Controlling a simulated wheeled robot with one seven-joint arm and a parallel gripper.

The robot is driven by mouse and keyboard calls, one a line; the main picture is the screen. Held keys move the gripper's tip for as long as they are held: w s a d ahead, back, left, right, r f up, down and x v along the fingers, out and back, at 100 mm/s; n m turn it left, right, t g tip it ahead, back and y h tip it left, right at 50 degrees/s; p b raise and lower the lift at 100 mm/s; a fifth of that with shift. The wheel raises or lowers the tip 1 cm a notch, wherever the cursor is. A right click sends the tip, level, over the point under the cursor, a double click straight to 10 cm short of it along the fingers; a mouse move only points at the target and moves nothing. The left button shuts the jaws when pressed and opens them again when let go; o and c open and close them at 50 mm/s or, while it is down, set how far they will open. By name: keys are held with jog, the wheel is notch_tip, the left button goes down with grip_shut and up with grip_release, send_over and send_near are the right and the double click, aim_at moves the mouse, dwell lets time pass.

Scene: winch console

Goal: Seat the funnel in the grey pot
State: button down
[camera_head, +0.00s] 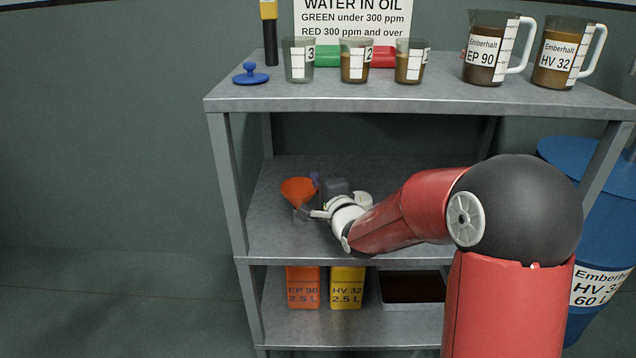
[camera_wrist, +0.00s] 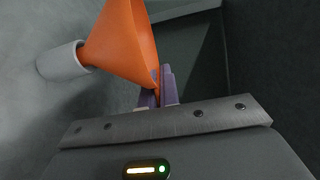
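The orange funnel (camera_head: 297,189) is over the middle shelf with its wide mouth up. In the wrist view the funnel (camera_wrist: 124,45) fills the upper middle, and its narrow end meets the mouth of a small pale grey pot (camera_wrist: 61,62). The spout tip is hidden, so I cannot tell how deep it sits. My gripper (camera_head: 316,181) is at the funnel's right side. In the wrist view the purple fingers of my gripper (camera_wrist: 158,91) are closed about the funnel's rim. The pot is hard to make out in the head view.
The grey shelf unit (camera_head: 262,240) has a top board above my gripper. On top stand several cups, two jugs and a blue-knobbed lid (camera_head: 250,76). Below are an orange can (camera_head: 303,288), a yellow can (camera_head: 347,288) and a dark tray (camera_head: 412,304). The left part of the middle shelf is bare.

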jog(key=c, duration=2.1)
grip_release()
jog(key=shift+f, duration=0.25)
jog(key=o, duration=0.5)
jog(key=shift+o, duration=0.2)
jog(key=v, duration=0.7)
jog(key=shift+s+d, duration=0.15)
jog(key=shift+s, duration=0.2)
